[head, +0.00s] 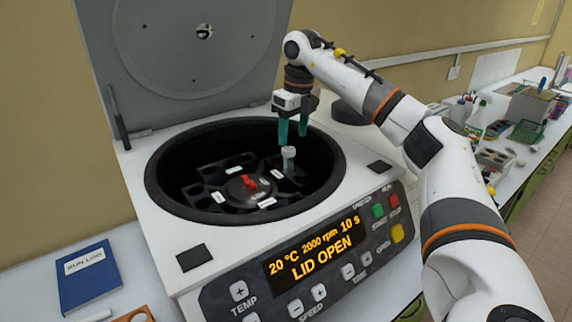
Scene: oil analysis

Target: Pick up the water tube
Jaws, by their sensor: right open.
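A tube (289,158) with a pale grey cap stands upright in the rotor (245,207) of the open centrifuge (165,235), towards the bowl's right side. I cannot read what the tube holds. My right gripper (293,140) points down just above the tube, its teal fingers apart. The left finger is close to the cap and the right finger is to its right. The fingers look empty, and I cannot tell whether they touch the tube. My left gripper is not in view.
The centrifuge lid (190,50) stands raised behind the bowl, and the display (315,248) reads LID OPEN. A red knob (249,182) is at the rotor's centre. A blue run log (88,276) lies at left. The right bench (530,150) is crowded with labware.

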